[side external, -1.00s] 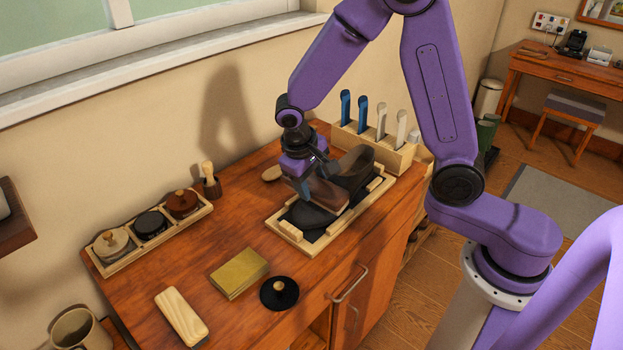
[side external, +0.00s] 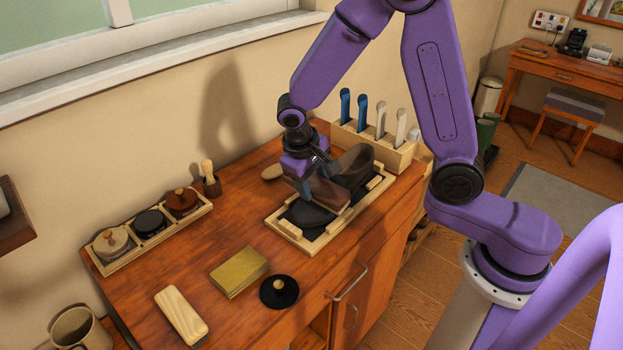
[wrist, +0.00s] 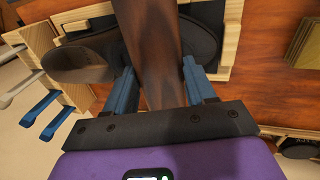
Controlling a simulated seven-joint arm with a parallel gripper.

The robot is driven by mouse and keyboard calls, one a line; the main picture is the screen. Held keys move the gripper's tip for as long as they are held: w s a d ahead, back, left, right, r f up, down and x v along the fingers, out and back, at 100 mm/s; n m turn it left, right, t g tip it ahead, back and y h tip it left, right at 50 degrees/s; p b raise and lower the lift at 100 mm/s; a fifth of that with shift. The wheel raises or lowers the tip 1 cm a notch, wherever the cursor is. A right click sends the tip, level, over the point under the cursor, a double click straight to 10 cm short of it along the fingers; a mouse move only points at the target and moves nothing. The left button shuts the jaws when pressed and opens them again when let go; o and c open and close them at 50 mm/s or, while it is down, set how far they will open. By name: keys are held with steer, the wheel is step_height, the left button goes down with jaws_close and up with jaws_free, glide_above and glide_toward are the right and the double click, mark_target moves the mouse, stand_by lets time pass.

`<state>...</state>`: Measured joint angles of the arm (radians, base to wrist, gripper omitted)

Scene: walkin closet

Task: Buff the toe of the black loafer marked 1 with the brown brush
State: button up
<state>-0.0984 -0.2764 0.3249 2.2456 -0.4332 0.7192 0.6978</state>
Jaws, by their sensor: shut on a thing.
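A black loafer (side external: 315,213) lies in a wooden tray (side external: 287,229) on the cabinet top, its toe toward the front left and its dark heel part toward the back right. My gripper (wrist: 158,82) is shut on the brown brush (wrist: 147,38), with a blue finger on each side of it. In the side view the brush (side external: 330,194) lies across the shoe just behind the toe, low over it. Whether its bristles touch the leather is hidden. I cannot see the mark 1.
A wooden holder (side external: 398,157) with blue and white handles stands behind the tray. A tray of round tins (side external: 104,261), a yellow cloth block (side external: 238,272), a pale brush (side external: 181,316) and a black lid (side external: 278,292) occupy the left and front. Bare wood lies between them.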

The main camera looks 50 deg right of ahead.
mark_target(330, 191)
steer(key=shift+s, duration=0.9)
steer(key=shift+s+d, duration=0.1)
steer(key=shift+s, duration=1.05)
steer(key=shift+w, duration=2.35)
steer(key=shift+w+f, duration=0.1)
steer(key=shift+w, duration=2.1)
steer(key=shift+s, duration=2.45)
steer(key=shift+s+d+f, duration=0.1)
steer(key=shift+s, duration=2.05)
steer(key=shift+w, duration=2.4)
steer(key=shift+w, duration=2.2)
